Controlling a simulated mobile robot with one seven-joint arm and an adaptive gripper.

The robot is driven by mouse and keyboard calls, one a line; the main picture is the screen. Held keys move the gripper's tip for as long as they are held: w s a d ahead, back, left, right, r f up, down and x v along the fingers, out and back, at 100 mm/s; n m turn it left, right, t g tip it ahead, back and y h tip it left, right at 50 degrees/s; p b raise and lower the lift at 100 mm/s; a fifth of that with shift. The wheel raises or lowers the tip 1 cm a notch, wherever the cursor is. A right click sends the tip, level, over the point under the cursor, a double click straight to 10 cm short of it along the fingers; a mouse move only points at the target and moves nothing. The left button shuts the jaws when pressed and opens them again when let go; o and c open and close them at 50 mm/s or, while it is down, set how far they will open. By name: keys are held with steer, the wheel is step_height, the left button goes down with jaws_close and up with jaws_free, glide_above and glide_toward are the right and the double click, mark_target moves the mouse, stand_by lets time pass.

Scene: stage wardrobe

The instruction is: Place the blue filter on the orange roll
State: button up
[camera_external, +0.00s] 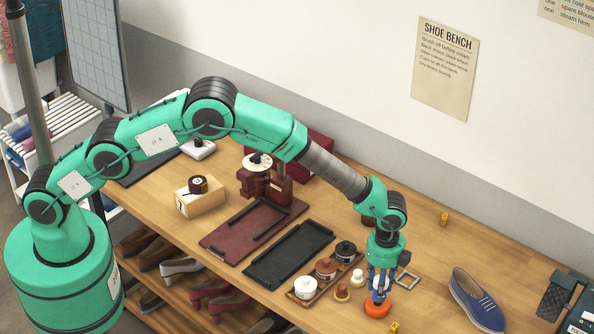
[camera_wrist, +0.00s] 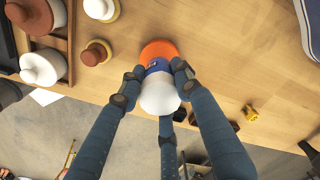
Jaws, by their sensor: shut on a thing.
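The blue filter (camera_wrist: 157,66) has a blue lower part and a round white top in the wrist view. My gripper (camera_wrist: 157,84) is shut on it, with fingers around its sides. The orange roll (camera_wrist: 158,49) lies right under the filter in the wrist view, its orange edge showing on the far side. In the external view the orange roll (camera_external: 377,307) is near the front edge of the bench, with the blue filter (camera_external: 379,297) upright over it, below my gripper (camera_external: 381,284). The filter looks very close to the roll; I cannot tell whether they touch.
To the left stand a wooden tray (camera_external: 302,298) with several lidded jars and two small knobbed pieces (camera_external: 342,292). A blue shoe (camera_external: 476,300) lies to the right. A yellow block (camera_external: 394,327) is near the front edge. Bare bench lies between the roll and the shoe.

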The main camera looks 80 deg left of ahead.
steer(key=shift+f, duration=1.1)
steer(key=shift+f, duration=0.2)
steer(key=o, duration=1.2)
steer(key=shift+r, duration=0.15)
step_height(320, 180, up, 12)
steer(key=shift+r, duration=0.1)
